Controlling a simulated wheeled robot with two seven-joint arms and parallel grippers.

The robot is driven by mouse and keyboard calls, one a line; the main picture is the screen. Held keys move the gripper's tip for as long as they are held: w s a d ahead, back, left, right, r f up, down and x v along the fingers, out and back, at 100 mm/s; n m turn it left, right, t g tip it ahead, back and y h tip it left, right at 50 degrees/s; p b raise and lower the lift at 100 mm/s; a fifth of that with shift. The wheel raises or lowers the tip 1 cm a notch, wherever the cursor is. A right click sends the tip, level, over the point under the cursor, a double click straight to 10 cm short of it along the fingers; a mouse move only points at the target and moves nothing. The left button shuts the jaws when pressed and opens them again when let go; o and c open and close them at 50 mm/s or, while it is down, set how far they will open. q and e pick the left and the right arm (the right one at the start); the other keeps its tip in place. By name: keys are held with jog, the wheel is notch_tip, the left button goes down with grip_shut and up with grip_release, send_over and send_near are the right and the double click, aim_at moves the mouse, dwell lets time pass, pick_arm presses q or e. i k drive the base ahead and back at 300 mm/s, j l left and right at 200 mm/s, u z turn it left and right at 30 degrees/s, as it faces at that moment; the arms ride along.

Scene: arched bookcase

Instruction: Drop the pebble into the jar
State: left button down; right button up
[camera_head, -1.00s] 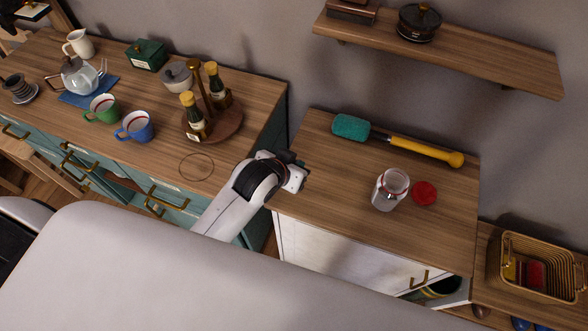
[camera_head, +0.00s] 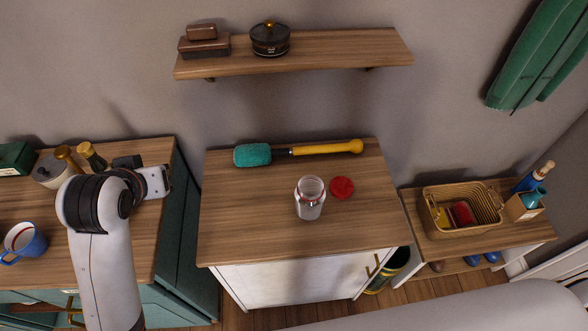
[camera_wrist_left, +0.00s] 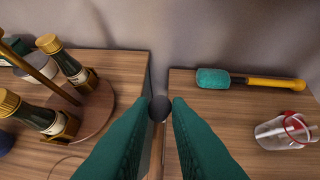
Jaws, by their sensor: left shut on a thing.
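The open glass jar (camera_head: 310,198) stands upright on the white cabinet's wooden top, and its red lid (camera_head: 341,188) lies beside it on the right. The jar also shows at the right of the left wrist view (camera_wrist_left: 283,132). My left gripper (camera_head: 160,181) is left of the jar, above the right edge of the teal cabinet's top. In the left wrist view its green fingers are shut on a small dark, round pebble (camera_wrist_left: 159,106) at their tips. The pebble cannot be made out in the head view. My right gripper is out of view.
A teal-headed duster with a yellow handle (camera_head: 326,147) lies behind the jar. A wall shelf (camera_head: 345,52) hangs above. A gap separates the two cabinets. Bottles on a round wooden tray (camera_wrist_left: 98,108) stand to the left. The white cabinet's left top (camera_head: 245,210) is clear.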

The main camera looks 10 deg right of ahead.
aim_at(315, 211)
jog(key=l+u, duration=0.85)
jog(key=k+l, duration=0.1)
jog(key=l, duration=0.3)
jog(key=k+l+u, duration=0.1)
jog(key=l, duration=0.25)
jog(key=k+l, duration=0.1)
jog(key=l, duration=0.3)
jog(key=k+l+u, duration=0.1)
jog(key=l, duration=0.3)
jog(key=k+l, duration=0.1)
jog(key=l, duration=0.25)
jog(key=u, duration=0.05)
